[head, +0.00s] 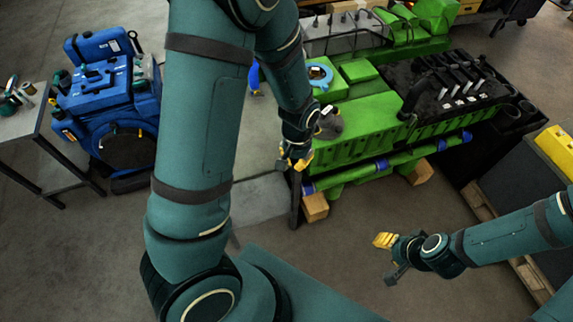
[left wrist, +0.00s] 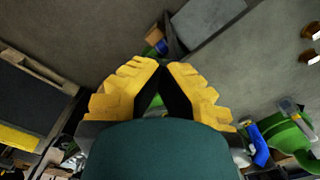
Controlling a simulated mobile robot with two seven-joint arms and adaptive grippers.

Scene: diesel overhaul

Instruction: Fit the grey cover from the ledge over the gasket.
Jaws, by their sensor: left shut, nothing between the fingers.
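My left gripper (head: 293,163) is shut and empty beside the near left end of the green engine. Its yellow fingers also meet at the tips in the left wrist view (left wrist: 160,65). A dark grey rounded piece (head: 331,128) shows just right of the left wrist, against the green engine; I cannot tell if it is the grey cover. A blue ring (head: 320,74), perhaps the gasket, lies on the green engine above the left gripper, apart from it. My right gripper (head: 385,241) hangs over the floor at lower right, away from the engine; its finger gap cannot be made out.
The green engine (head: 360,118) stands on wooden blocks (head: 315,207). A blue engine (head: 107,95) stands at the left, near a grey table (head: 22,122). A yellow box (head: 556,150) is at the right edge. The floor between the engine and my right arm is clear.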

